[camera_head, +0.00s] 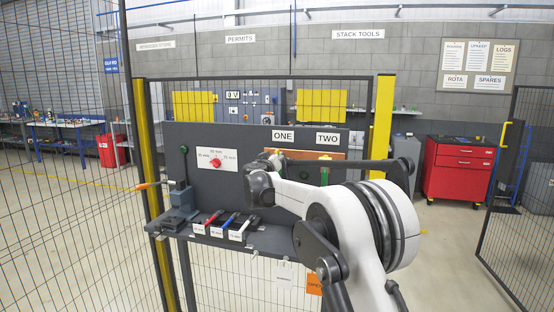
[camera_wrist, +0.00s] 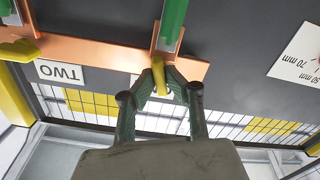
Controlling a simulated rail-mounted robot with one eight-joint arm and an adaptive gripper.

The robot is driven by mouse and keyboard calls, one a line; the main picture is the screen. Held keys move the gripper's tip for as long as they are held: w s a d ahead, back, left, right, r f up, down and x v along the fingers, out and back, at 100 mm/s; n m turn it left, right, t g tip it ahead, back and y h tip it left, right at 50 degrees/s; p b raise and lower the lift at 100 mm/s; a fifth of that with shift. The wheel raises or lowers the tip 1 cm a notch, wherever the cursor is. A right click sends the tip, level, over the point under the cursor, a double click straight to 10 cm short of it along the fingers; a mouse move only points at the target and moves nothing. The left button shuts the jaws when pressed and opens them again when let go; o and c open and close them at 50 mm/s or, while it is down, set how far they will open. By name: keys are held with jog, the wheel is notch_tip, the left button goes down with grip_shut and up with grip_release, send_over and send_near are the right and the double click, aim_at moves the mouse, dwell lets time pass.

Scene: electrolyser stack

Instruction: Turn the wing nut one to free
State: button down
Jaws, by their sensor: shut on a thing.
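In the wrist view, which looks upside down, my gripper (camera_wrist: 159,84) is shut on the yellow wing nut one (camera_wrist: 158,68), with a finger on each side. The nut sits at the end of a green-and-metal piece on a copper-coloured bar (camera_wrist: 100,53). A second yellow wing nut (camera_wrist: 17,50) is at the left, near the label TWO (camera_wrist: 60,72). My gripper hides most of the label behind it. In the head view, the label ONE (camera_head: 283,136) is above the place where my arm reaches the grey panel (camera_head: 255,131); my arm hides the nut there.
A red tool cabinet (camera_head: 459,168) stands right.

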jog(key=m+b, duration=0.1)
jog(key=m, duration=0.3)
jog(key=c, duration=1.6)
grip_release()
jog(key=shift+c, duration=0.2)
jog(key=shift+s, duration=0.1)
jog(key=b+v, duration=0.2)
jog(key=v, duration=0.5)
